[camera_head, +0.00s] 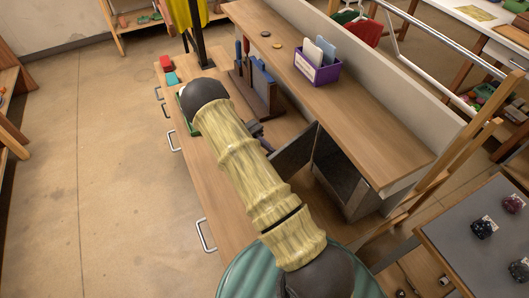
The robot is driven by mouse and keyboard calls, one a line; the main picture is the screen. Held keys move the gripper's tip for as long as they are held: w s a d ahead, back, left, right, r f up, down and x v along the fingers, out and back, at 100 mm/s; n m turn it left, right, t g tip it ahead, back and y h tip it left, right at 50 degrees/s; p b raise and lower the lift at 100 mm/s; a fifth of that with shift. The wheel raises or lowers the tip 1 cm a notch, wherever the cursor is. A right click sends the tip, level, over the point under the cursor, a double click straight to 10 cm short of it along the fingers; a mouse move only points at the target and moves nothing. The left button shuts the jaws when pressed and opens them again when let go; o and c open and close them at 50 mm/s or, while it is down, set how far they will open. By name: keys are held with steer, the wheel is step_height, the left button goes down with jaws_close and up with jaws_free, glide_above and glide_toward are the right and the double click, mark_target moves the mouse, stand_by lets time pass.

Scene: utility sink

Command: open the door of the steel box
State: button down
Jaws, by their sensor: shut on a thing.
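The steel box (342,183) stands under the wooden shelf, right of my arm, with its dark inside partly showing. Its door (294,152) is swung out from the box toward the left and stands open at an angle. My gripper (264,144) shows only as a small dark part behind my arm, at the door's outer left edge. It is shut on the door there; the fingertips and any handle are mostly hidden by the arm.
The wooden shelf (330,98) overhangs the box and carries a purple bin (317,72) of cards. A tool rack (255,90) stands on the bench behind my arm. Drawer handles (205,236) stick out along the bench front. The floor at left is clear.

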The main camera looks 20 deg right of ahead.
stand_by(0.3)
steer(key=c, duration=1.2)
jaws_free()
steer(key=shift+r, duration=0.1)
step_height(320, 180, up, 10)
steer(key=p, duration=0.3)
step_height(320, 180, up, 10)
steer(key=p, duration=1)
